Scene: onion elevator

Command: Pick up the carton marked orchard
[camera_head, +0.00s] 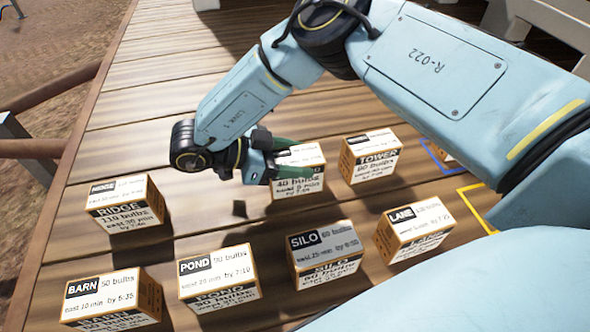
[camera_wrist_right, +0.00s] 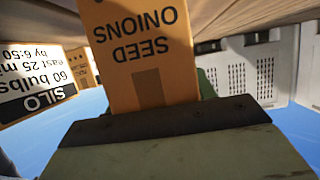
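My right gripper (camera_head: 290,165) is at a white-and-orange carton (camera_head: 298,188) in the middle of the head view, with its green fingers around the upper part. The label reads 40 bulbs; its name is hidden by the gripper, so I cannot read orchard on it. In the right wrist view this carton's orange side (camera_wrist_right: 140,45) reads seed onions, upside down, between the near finger (camera_wrist_right: 180,145) and the far one. I cannot tell whether the fingers press on it. No readable label says orchard. My left gripper is not in view.
Other cartons stand on the planks: Ridge (camera_head: 125,206), Barn (camera_head: 112,300), Pond (camera_head: 218,279), Silo (camera_head: 325,253), Lane (camera_head: 414,229) and Tower (camera_head: 371,157), close right of the gripper. A yellow outline (camera_head: 478,205) lies right of Lane. The plank edge is at left.

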